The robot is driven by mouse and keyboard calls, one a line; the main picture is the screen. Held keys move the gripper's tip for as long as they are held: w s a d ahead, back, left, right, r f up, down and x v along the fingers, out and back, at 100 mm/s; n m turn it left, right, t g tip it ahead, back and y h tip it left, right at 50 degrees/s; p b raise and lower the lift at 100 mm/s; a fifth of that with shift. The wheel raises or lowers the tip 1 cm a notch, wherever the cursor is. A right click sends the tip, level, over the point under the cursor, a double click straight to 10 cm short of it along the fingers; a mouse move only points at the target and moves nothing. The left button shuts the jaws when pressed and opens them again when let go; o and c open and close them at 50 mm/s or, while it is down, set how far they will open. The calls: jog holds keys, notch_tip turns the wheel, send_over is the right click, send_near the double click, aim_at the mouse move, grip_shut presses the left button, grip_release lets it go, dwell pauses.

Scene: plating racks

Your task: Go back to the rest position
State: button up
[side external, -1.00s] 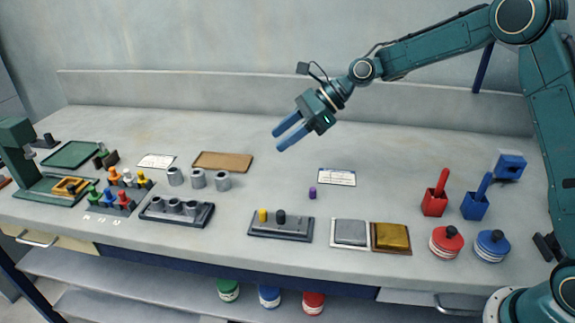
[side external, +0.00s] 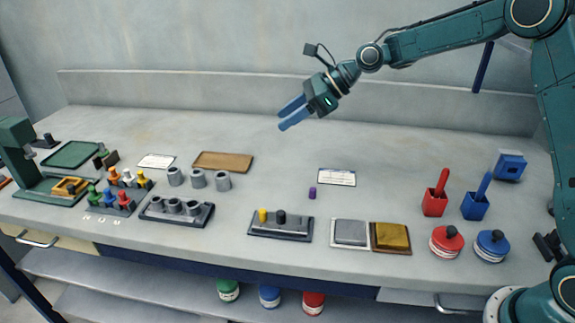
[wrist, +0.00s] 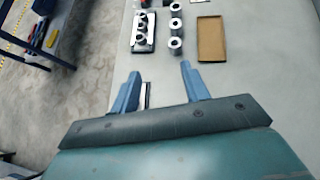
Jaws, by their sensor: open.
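My gripper (side external: 284,119) is high above the back middle of the bench, with its blue fingers pointing down and to the left. It is open and nothing is between the fingers. In the wrist view my gripper (wrist: 158,82) shows both fingers apart, with the bench and floor below them. The bench top (side external: 270,180) lies well under the fingers, and they touch nothing.
Below stand grey cylinders (side external: 198,179), a brown tray (side external: 223,161), a rack with yellow and dark pegs (side external: 281,232), a purple piece (side external: 312,193) and two square pads (side external: 350,232). Red (side external: 435,201) and blue holders (side external: 475,206) stand right. The air around my gripper is clear.

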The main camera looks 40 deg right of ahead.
jog(key=shift+s, duration=0.1)
jog(key=s+d+r+n+h, duration=0.2)
jog(key=s+r+n+h, duration=0.15)
jog(key=s+n, duration=0.45)
jog(key=s+d+r+n+h, duration=0.2)
jog(key=s+r+n, duration=0.25)
jog(key=s, duration=0.55)
jog(key=s+d+f+n+h, duration=0.1)
jog(key=s+d+f+n, duration=0.1)
jog(key=s+n, duration=0.4)
jog(key=s+d+f+n+h, duration=0.2)
jog(key=s+d+n, duration=0.2)
jog(key=s, duration=1)
jog(key=shift+d+f+n, duration=0.15)
jog(key=shift+f+n, duration=0.1)
jog(key=shift+n, duration=0.9)
